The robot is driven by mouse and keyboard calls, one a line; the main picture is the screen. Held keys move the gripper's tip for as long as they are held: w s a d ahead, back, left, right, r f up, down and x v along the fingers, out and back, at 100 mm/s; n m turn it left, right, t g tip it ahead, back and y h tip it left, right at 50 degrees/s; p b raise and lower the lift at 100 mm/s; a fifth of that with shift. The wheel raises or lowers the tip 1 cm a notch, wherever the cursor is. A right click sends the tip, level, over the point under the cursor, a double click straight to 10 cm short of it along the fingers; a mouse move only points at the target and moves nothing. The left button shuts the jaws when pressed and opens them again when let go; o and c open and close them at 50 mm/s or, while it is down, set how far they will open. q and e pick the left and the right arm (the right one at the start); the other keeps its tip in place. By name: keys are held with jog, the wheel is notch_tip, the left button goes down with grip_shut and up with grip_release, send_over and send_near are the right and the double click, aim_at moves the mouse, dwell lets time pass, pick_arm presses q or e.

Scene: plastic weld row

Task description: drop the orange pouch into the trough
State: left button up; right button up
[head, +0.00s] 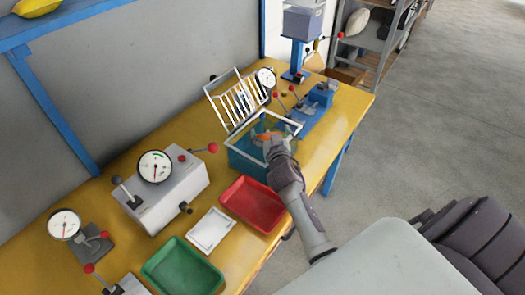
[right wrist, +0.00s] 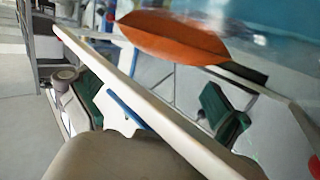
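The orange pouch (head: 262,136) shows at the tip of my right gripper (head: 274,142) in the head view, over the see-through teal, white-rimmed trough (head: 246,158). In the right wrist view the pouch (right wrist: 172,38) lies across the top, seen nearly side-on, with a dark green piece at its right end. A pale rim bar (right wrist: 120,80) crosses that view below the pouch. The fingers are partly hidden, so I cannot tell whether they grip the pouch or whether it touches the trough. My left gripper is not in view.
A red tray (head: 252,204), a white tray (head: 210,231) and a green tray (head: 183,269) stand nearer on the yellow table (head: 334,125). A white rack (head: 237,102) stands behind the trough. Gauge boxes with red-knobbed levers (head: 166,194) line the left.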

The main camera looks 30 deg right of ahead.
jog(key=v, duration=1.2)
jog(key=shift+a+f, duration=0.1)
